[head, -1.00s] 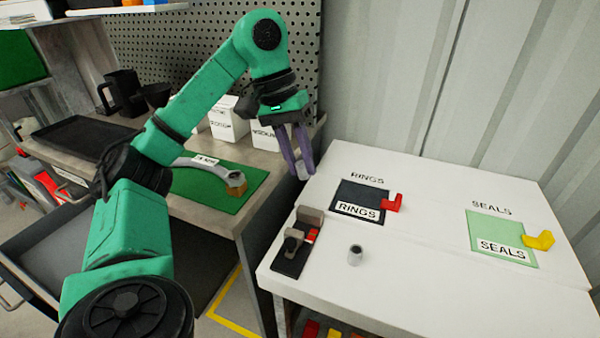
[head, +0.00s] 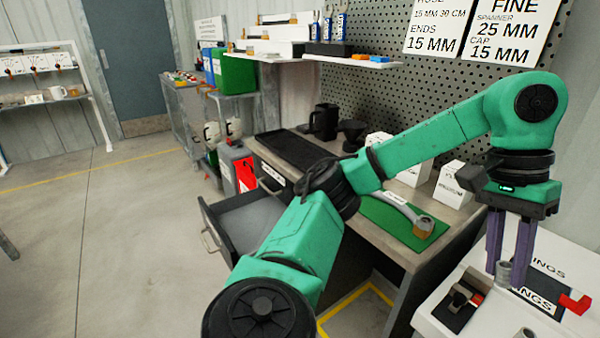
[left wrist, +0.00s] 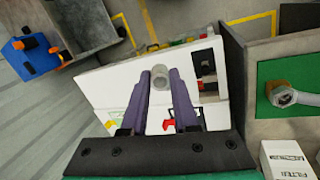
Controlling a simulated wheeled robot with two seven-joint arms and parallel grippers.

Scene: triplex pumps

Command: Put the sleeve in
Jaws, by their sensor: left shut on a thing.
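My left gripper (head: 505,268) is shut on a small grey cylindrical sleeve (head: 503,273), held between its two purple fingertips. In the left wrist view the sleeve (left wrist: 160,79) shows as a round end between the fingers. In the head view it appears just left of the RINGS pad (head: 556,270), seemingly held above the white table (head: 432,318). A black fixture (head: 456,314) with a red part stands on that table. A second grey cylinder (head: 526,333) is partly cut off at the bottom edge. My right gripper is not in view.
The workbench holds a green mat (head: 385,214) with a spanner (head: 402,208), white boxes (head: 452,186) and a black tray (head: 293,148). Its drawer (head: 240,222) stands open. A red L-shaped piece (head: 575,304) lies beside the RINGS pad. Open floor is at left.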

